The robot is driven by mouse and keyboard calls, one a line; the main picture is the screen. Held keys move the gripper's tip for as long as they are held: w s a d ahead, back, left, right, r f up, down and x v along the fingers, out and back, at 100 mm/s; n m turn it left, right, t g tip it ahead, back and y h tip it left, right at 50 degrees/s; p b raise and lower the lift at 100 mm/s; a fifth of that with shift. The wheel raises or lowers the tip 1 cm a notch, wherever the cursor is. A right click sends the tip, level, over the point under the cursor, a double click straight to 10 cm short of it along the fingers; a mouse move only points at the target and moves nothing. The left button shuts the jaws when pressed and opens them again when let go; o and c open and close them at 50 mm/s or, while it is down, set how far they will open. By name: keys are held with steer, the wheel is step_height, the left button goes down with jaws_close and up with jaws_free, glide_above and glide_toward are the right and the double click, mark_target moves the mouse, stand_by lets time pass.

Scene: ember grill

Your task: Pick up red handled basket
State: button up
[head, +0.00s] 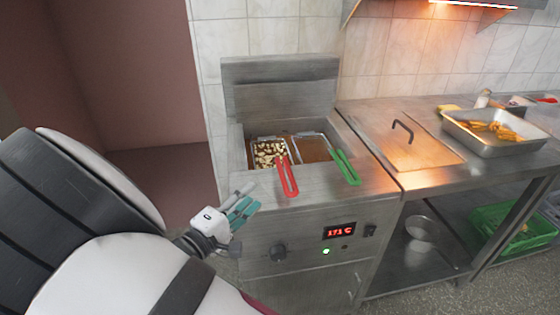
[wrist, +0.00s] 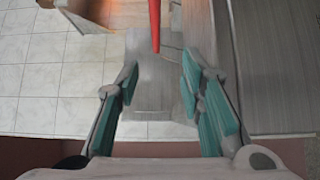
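A fry basket with a red handle (head: 287,177) sits in the left well of the fryer, with pale food pieces (head: 268,152) in it. The red handle sticks out over the fryer's front edge. It also shows at the top middle of the wrist view (wrist: 155,24). My gripper (head: 244,203) is in front of the fryer, to the left of the red handle and apart from it. In the wrist view my gripper (wrist: 163,92) has its teal-padded fingers spread, with nothing between them. The handle lies beyond the fingertips.
A second basket with a green handle (head: 345,167) sits in the right well, close beside. The steel fryer (head: 320,212) reads 171 C. A counter to the right holds a lidded well (head: 418,148) and a tray of fries (head: 475,141). A green crate (head: 490,232) is below.

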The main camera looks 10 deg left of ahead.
mark_target(278, 169)
steer(key=x, duration=0.8)
steer(key=shift+w, duration=0.15)
steer(key=shift+r+p+x, duration=0.15)
steer(key=shift+x, duration=1.2)
steer(key=shift+r+p+x, duration=0.1)
steer(key=shift+p+x, duration=0.05)
steer(key=shift+x, duration=1.15)
jaws_close()
